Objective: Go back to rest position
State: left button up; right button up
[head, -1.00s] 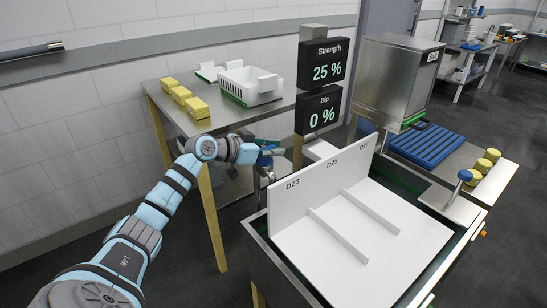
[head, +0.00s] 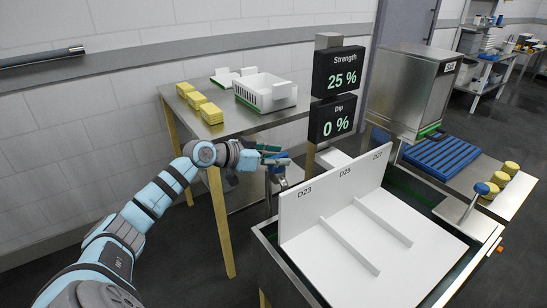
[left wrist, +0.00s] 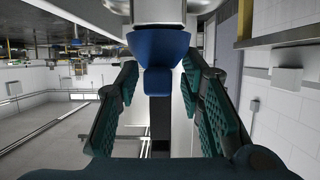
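My left gripper (head: 280,153) is open beside a blue handle (head: 278,166) on a metal fitting at the left end of the white-partitioned basin (head: 345,240). In the left wrist view, the two green-padded fingers (left wrist: 160,100) stand apart. A blue part (left wrist: 158,48) shows in line with the gap between them, beyond the fingertips; nothing is visibly gripped. My right gripper is not in view.
A steel table (head: 228,122) behind the arm holds yellow blocks (head: 198,102) and a white crate (head: 265,95). Two display boxes (head: 335,70) stand on a post. A blue slatted mat (head: 442,152) lies at right. Floor at left is clear.

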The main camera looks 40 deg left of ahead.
pick_arm(q)
jog(key=v, duration=0.3)
jog(key=shift+s+a, duration=0.1)
jog(key=shift+s, duration=0.15)
jog(key=shift+s+r, duration=0.2)
jog(key=shift+s, duration=0.1)
jog(key=shift+w, duration=0.1)
jog(key=shift+r, duration=0.1)
